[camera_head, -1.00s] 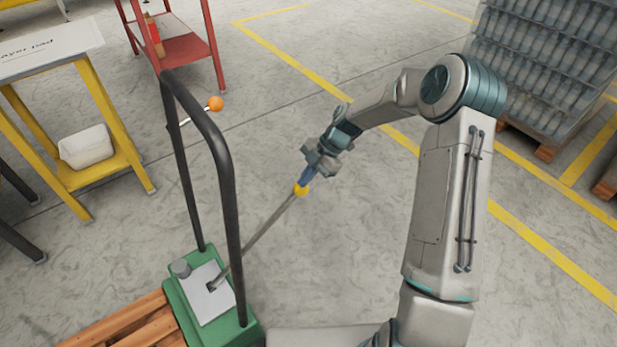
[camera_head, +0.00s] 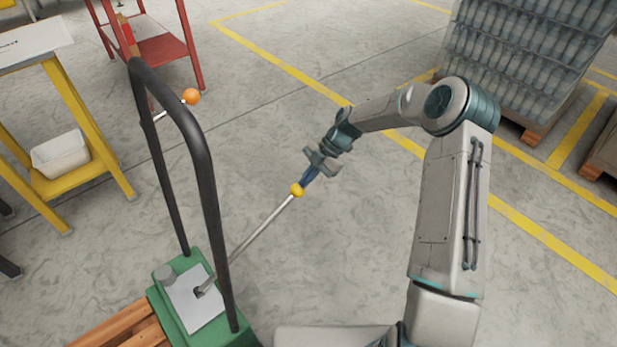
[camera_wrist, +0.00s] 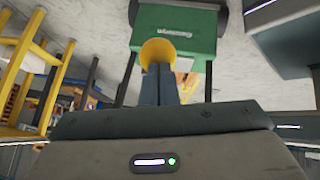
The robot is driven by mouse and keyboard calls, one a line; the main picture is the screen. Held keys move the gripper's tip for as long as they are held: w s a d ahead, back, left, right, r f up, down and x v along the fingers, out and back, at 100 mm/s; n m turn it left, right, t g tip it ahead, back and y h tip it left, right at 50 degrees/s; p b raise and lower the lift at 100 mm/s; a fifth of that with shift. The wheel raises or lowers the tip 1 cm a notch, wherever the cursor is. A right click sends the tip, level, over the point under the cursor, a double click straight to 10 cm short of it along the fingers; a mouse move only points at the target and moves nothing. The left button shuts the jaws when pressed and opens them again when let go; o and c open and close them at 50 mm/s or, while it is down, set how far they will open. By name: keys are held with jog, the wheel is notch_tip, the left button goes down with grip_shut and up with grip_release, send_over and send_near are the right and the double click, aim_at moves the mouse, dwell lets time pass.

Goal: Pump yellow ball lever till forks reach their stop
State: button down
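The yellow ball (camera_head: 297,190) tips a thin metal lever (camera_head: 258,233) that slants up and right from the green jack base (camera_head: 243,335). My gripper (camera_head: 306,179) is at the ball from above. In the wrist view, my two blue fingers (camera_wrist: 158,85) lie side by side, close together, with their tips against or just over the yellow ball (camera_wrist: 161,51). The fingers look shut, and the ball looks wider than both and not enclosed. The green base (camera_wrist: 175,30) shows beyond it. The forks are not clearly visible.
A black handle frame (camera_head: 207,180) rises from the base, with an orange ball knob (camera_head: 191,96) on its far side. A wooden pallet (camera_head: 120,325) lies at lower left. A yellow stand (camera_head: 90,115) and red table (camera_head: 160,48) are behind. Floor right of the lever is clear.

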jog(key=shift+s+f, duration=0.3)
jog(key=shift+f, duration=0.4)
jog(key=a+r+p+v, duration=0.1)
jog(key=p+v, duration=0.3)
jog(key=v, duration=1)
jog(key=shift+s+a+r, duration=0.25)
jog(key=shift+s+r, duration=0.1)
